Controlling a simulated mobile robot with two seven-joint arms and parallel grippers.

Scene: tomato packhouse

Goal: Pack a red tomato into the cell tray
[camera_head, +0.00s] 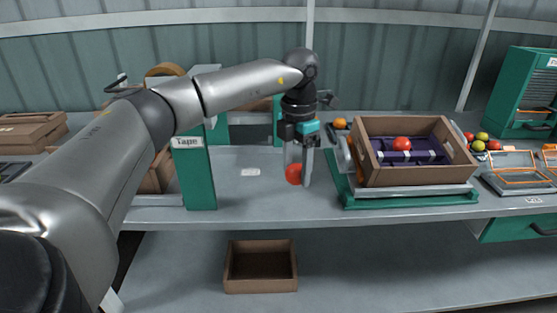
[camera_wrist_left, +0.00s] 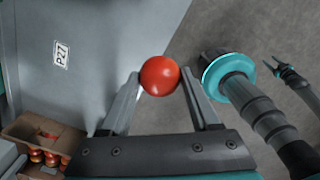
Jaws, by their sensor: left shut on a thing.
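My left gripper (camera_head: 296,180) is shut on a red tomato (camera_head: 293,173) and holds it above the grey bench, left of the brown crate. In the left wrist view the tomato (camera_wrist_left: 160,75) sits between the tips of the two fingers (camera_wrist_left: 160,95). The dark purple cell tray (camera_head: 425,156) lies inside the brown crate (camera_head: 390,176). Another red tomato (camera_head: 401,143) sits in the tray near its middle; other cells that show look empty. The crate's front wall hides part of the tray. My right gripper does not show.
The crate stands on a green-framed stand (camera_head: 410,199). A green post with a sign (camera_head: 195,180) stands left of the gripper. Several loose tomatoes (camera_head: 482,137) lie right of the crate. An empty brown box (camera_head: 260,286) sits on the lower shelf. The bench around a white label (camera_head: 250,172) is clear.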

